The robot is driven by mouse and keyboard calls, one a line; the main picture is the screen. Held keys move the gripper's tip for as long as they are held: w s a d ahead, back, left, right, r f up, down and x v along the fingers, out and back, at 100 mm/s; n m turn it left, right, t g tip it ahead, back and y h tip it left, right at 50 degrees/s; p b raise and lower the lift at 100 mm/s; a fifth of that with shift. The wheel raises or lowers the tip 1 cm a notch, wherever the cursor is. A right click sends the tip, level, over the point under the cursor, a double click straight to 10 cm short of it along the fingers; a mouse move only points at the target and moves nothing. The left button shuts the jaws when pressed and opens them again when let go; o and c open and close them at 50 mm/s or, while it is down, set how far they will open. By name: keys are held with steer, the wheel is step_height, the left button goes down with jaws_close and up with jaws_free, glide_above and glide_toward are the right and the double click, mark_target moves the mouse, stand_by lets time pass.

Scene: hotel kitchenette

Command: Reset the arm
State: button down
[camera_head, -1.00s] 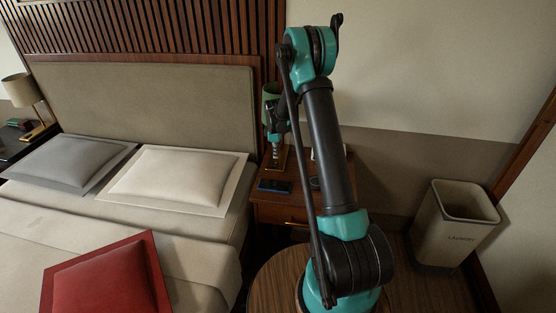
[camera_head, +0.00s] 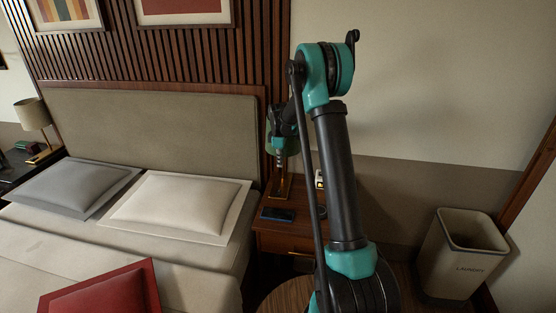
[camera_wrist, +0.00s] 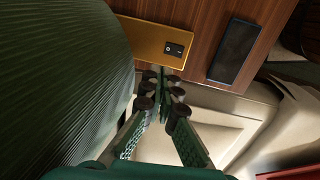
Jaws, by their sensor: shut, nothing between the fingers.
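My arm (camera_head: 335,170) rises in the head view, with its upper link bent over toward the nightstand. My gripper (camera_wrist: 163,85) shows in the wrist view, its two green fingers meeting at the tips with nothing held. In the head view the gripper is small and partly lost against the lamp. The green ribbed lampshade (camera_wrist: 60,80) fills the left of the wrist view, close beside the fingers. The lamp's gold base (camera_wrist: 150,42) with a black switch lies beyond the fingertips.
The wooden nightstand (camera_head: 280,236) bears a dark phone (camera_head: 277,215) and the lamp. The bed, with a white pillow (camera_head: 183,203), grey pillow (camera_head: 75,186) and red pillow (camera_head: 105,295), stands left. A laundry bin (camera_head: 464,255) stands right. Open wall space lies above the bin.

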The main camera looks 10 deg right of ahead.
steer(key=s+d+r+m+t, duration=0.15)
steer(key=s+r+m, duration=0.25)
steer(key=s, duration=0.7)
steer(key=s+d+r+m, duration=0.2)
steer(key=s+r+m, duration=0.15)
steer(key=s, duration=0.65)
steer(key=s+d+f+m, duration=0.1)
steer(key=s+f+m, duration=0.1)
steer(key=s, duration=0.8)
steer(key=s+f+m+t, duration=0.1)
steer(key=s+m, duration=0.4)
steer(key=s, duration=0.6)
steer(key=shift+s+d+f, duration=0.2)
steer(key=shift+d+f, duration=0.2)
steer(key=shift+f, duration=0.05)
